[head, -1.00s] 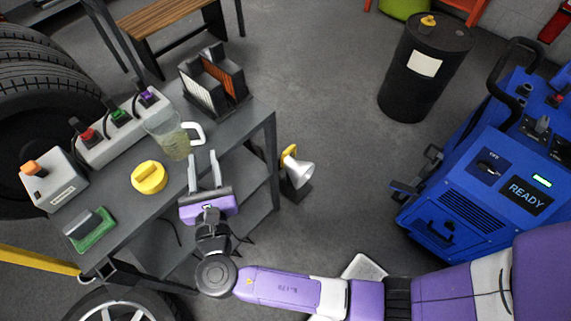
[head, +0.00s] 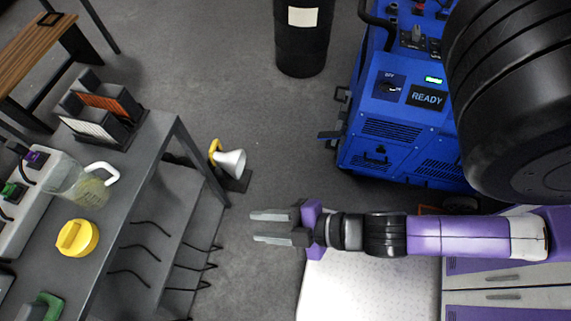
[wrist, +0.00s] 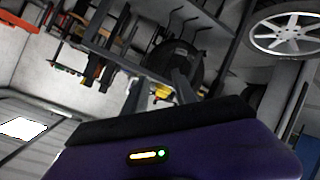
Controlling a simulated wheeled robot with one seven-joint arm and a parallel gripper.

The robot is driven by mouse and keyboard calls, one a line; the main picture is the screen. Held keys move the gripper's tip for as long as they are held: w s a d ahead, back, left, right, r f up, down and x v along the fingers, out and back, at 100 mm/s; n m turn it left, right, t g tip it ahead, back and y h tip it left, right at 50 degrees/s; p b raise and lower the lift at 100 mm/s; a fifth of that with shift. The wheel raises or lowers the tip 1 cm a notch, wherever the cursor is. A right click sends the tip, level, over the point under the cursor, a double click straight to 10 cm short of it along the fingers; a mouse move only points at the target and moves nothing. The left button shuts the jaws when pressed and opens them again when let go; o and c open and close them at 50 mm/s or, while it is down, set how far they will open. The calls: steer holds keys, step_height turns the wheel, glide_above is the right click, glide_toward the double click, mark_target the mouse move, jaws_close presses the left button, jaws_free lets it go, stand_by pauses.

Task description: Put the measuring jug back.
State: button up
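The measuring jug (head: 80,187) is clear with a white handle and some yellowish contents. My gripper (head: 252,228) is to the right of the bench, over the floor, pointing left. Its two fingers are apart with nothing between them. It does not touch the jug. The jug cannot be made out in the wrist view.
A yellow round lid (head: 78,238) and a rack with orange and white panels (head: 103,108) share the bench. Hooks (head: 150,228) stick out below. A funnel (head: 230,162) stands right of the bench. A blue machine (head: 400,150) and black drum (head: 302,40) stand beyond.

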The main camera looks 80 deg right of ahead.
steer(key=s+d+r+m+t, duration=0.2)
steer(key=s+r+m, duration=0.2)
steer(key=r+m, duration=0.4)
step_height(320, 180, up, 3)
steer(key=shift+s+d+r+m+h, duration=0.1)
steer(key=shift+s+d+m+h, duration=0.25)
steer(key=shift+m+h, duration=0.05)
